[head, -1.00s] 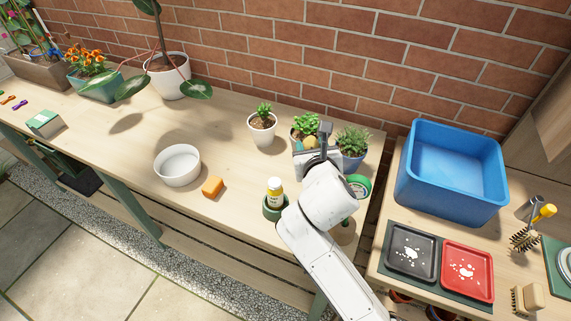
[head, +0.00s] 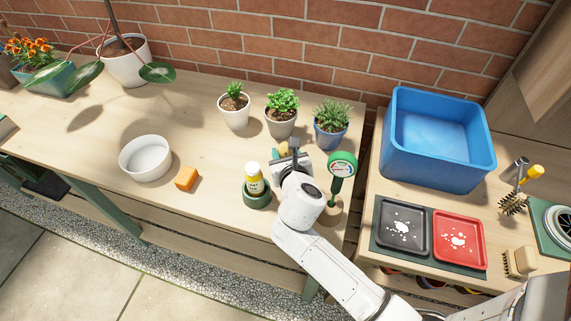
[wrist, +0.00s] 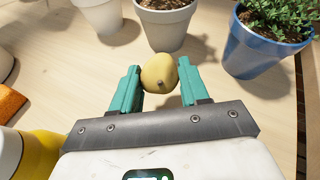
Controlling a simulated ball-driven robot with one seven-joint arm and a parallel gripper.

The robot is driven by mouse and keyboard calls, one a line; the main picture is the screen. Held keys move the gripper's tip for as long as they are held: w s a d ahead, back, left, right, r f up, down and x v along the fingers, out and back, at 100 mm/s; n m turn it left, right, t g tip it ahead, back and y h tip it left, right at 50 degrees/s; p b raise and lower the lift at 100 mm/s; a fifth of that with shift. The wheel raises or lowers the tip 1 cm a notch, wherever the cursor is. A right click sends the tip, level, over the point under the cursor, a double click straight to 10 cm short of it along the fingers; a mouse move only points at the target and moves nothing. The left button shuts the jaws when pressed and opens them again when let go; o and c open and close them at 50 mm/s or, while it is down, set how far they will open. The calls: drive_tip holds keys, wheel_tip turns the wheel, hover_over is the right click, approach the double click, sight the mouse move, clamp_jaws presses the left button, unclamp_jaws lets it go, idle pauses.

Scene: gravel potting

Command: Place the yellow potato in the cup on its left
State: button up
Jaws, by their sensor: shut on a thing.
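The yellow potato (wrist: 160,72) is between the teal fingers of my gripper (wrist: 159,88) in the wrist view, and the fingers are shut on it. In the head view the potato (head: 282,149) shows only in part at the end of my gripper (head: 291,151), whose fingers are mostly hidden. A white round bowl (head: 146,157) stands well to the left. Closer on the left, a green round holder (head: 257,198) stands with a yellow-capped bottle (head: 254,180) in it. I cannot tell which of these is the cup.
Potted plants in a white pot (head: 234,116), a grey pot (head: 281,123) and a blue pot (head: 329,135) stand behind. An orange block (head: 187,178) lies beside the bowl. A green dial gauge (head: 342,166) stands right of my arm. The table between bowl and holder is mostly clear.

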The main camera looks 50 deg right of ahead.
wheel_tip(320, 180, down, 4)
drive_tip(key=shift+f+b, duration=0.1)
drive_tip(key=shift+b, duration=0.5)
drive_tip(key=o, duration=1.3)
drive_tip(key=shift+c, duration=0.2)
